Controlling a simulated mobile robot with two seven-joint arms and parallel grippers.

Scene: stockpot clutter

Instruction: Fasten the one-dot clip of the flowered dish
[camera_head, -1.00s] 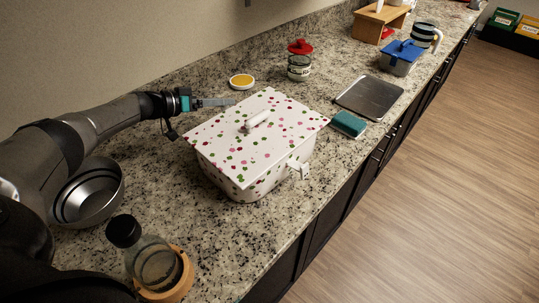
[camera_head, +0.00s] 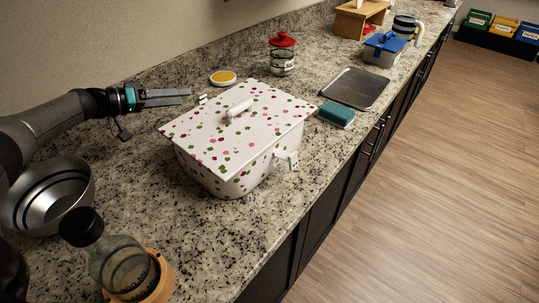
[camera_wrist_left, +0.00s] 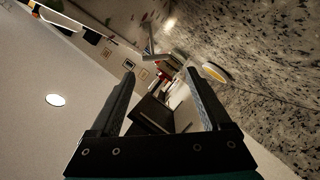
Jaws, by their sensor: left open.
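The flowered dish (camera_head: 225,180) is white with pink, red and green spots and stands on the counter, its spotted lid (camera_head: 265,105) on top with a white handle. A white clip (camera_head: 288,158) sticks outward from its near right side. A small white piece, apparently another clip (camera_head: 203,98), shows at the far left edge. Dots on the clips are too small to count. My left gripper (camera_head: 190,97) is open and empty, just left of that far piece and apart from it. In the left wrist view, a pale angled piece (camera_wrist_left: 150,48) shows beyond the open fingers (camera_wrist_left: 160,85). My right gripper is not in view.
A yellow-topped round dish (camera_head: 223,77) and a red-lidded jar (camera_head: 282,55) stand behind the dish. A sponge (camera_head: 336,115) and a dark tray (camera_head: 354,88) lie to its right. Metal bowls (camera_head: 50,195) and a bottle (camera_head: 115,260) stand at the left front.

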